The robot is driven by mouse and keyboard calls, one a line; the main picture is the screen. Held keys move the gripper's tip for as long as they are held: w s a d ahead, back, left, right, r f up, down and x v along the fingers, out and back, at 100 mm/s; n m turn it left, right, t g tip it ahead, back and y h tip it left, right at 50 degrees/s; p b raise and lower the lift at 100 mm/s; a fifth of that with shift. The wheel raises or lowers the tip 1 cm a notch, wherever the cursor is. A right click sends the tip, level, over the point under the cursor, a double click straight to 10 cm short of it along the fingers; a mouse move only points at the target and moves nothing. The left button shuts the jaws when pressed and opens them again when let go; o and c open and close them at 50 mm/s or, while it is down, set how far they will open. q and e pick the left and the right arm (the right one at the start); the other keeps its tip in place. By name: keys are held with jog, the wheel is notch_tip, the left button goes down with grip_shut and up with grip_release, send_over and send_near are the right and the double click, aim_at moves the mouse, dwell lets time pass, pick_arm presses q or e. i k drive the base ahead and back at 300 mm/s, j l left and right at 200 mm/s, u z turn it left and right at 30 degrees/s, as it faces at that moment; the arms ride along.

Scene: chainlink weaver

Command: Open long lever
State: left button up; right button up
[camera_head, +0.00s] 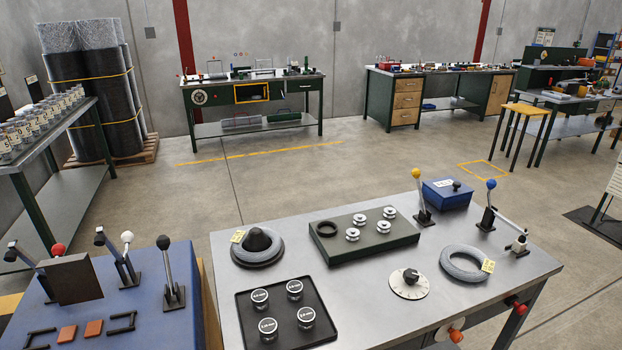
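Several levers are in view, and I cannot tell which one is the long lever. On the grey worktable, a lever with a yellow ball (419,192) stands nearly upright. Beside it to the right is a lever with a blue ball (489,203), next to a dark arm slanting down right to a small pale-knobbed clamp (518,243). On the blue bench at left stand a white-ball lever (129,256), a black-handled lever (171,280) and a red ball (58,249) partly behind a dark block. Neither of my grippers is in view.
The grey worktable (228,262) holds a black tray (249,330) of round weights, a green block (375,247), cable coils (464,261), a white dial (409,284) and a blue box (447,193). Bare floor separates it from the back benches.

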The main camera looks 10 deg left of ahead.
aim_at(416, 172)
jog(key=i+l+u, duration=0.1)
jog(key=u, duration=0.4)
jog(key=l+u, duration=0.25)
jog(key=u, duration=0.2)
jog(key=l+u, duration=0.2)
jog(key=l, duration=0.4)
jog(key=l+u, duration=0.25)
jog(key=l, duration=0.35)
jog(key=l+u, duration=0.2)
jog(key=l, duration=0.4)
jog(key=k+l+u, duration=0.1)
jog(key=l+u, duration=0.15)
jog(key=l, duration=0.35)
